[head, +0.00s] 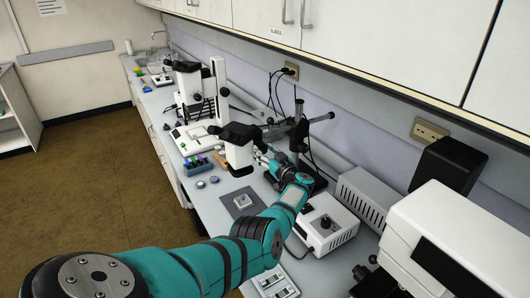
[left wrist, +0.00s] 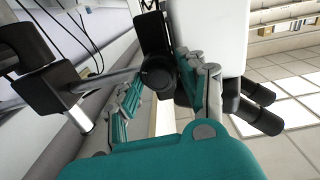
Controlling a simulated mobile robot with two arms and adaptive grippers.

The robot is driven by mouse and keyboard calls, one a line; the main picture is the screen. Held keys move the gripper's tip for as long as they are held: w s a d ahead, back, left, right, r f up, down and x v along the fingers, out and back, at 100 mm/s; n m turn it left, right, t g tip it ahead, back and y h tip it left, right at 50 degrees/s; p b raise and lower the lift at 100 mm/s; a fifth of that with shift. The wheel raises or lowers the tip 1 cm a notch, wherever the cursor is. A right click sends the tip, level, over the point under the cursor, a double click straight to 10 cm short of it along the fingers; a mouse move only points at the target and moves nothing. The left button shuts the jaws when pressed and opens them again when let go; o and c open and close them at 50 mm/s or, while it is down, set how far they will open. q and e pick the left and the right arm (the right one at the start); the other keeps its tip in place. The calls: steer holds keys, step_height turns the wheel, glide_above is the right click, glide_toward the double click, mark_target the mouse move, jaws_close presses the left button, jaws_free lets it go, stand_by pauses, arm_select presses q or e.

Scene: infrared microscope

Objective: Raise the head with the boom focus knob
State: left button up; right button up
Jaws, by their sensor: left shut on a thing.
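The boom microscope's white head (head: 239,156), with black eyepieces, hangs on a horizontal boom (head: 316,119) from a black upright post (head: 298,128). My left gripper (head: 266,158) reaches in beside the head, between it and the post. In the left wrist view, its teal and grey fingers (left wrist: 162,86) lie on either side of the round black focus knob (left wrist: 158,75) and are shut on it. The white head (left wrist: 208,35) and black eyepieces (left wrist: 258,105) also show there, right of the knob. The knob is hidden behind my gripper in the head view. My right gripper is not in view.
A grey plate with a small sample (head: 242,202) lies below the head. A white control box (head: 325,222) stands right of my arm. A blue rack of vials (head: 200,166) and other microscopes stand farther along the bench. A large white instrument (head: 450,235) fills the lower right.

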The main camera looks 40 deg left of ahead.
arm_select(q)
steer(key=c, duration=0.3)
steer(key=shift+f, duration=0.1)
steer(key=n+b, duration=0.3)
steer(key=n, duration=0.2)
steer(key=shift+f+n, duration=0.15)
steer(key=shift+n, duration=0.15)
steer(key=n+b, duration=0.3)
steer(key=n, duration=0.2)
steer(key=shift+s+f+n+b, duration=0.1)
steer(key=shift+n+b, duration=0.2)
steer(key=shift+b, duration=0.1)
steer(key=n+b, duration=0.3)
steer(key=n, duration=0.1)
steer(key=shift+f+b, duration=0.1)
steer(key=shift+b, duration=0.3)
steer(key=n+b, duration=0.3)
steer(key=n, duration=0.1)
steer(key=shift+n+b, duration=1.8)
steer(key=shift+b, duration=0.05)
